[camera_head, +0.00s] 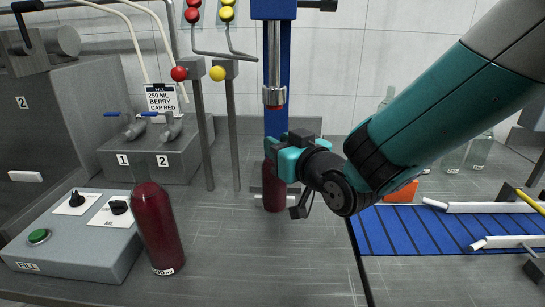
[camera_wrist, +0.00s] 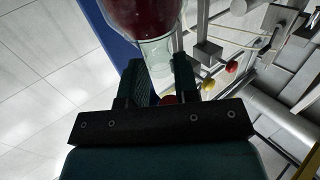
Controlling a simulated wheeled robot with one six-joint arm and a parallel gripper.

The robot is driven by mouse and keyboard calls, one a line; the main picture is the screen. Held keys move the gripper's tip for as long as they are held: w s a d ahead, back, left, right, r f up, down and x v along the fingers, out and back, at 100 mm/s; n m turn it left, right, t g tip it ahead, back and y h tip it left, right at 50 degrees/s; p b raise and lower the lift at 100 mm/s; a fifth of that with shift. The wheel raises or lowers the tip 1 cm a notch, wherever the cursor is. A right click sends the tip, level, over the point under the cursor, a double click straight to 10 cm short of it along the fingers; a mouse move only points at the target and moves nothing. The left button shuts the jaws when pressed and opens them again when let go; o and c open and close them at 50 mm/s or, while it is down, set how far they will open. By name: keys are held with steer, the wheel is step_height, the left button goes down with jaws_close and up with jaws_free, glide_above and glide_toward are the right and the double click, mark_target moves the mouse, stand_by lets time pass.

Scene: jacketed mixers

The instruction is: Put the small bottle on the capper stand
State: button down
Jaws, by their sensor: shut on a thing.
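The small bottle (camera_head: 273,196), dark red, stands upright in front of the blue capper column (camera_head: 278,110), below the silver capping head (camera_head: 274,96) with a red piece at its tip. My gripper (camera_head: 280,155) is at the bottle's top and hides it in the head view. In the wrist view the bottle's dark red body (camera_wrist: 145,15) and clear neck (camera_wrist: 156,52) show, with my gripper's fingers (camera_wrist: 160,78) shut on the neck. Grey parts show beside the bottle's lower half. I cannot tell whether its base touches the stand.
A larger dark red bottle (camera_head: 158,230) stands at front left, beside the grey FILL control box (camera_head: 75,240). A sign (camera_head: 161,98) reads 250 ML BERRY CAP RED. Two posts with red and yellow balls stand left of the capper. A blue conveyor (camera_head: 420,230) lies at right.

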steer(key=shift+w+a+f, duration=0.15)
steer(key=shift+w+f, duration=0.1)
steer(key=shift+s+f+b, duration=0.1)
steer(key=shift+f+b, duration=0.8)
steer(key=shift+f, duration=0.65)
steer(key=c, duration=0.9)
jaws_free()
steer(key=shift+o, duration=0.2)
steer(key=b+v, duration=1.1)
steer(key=v, duration=0.1)
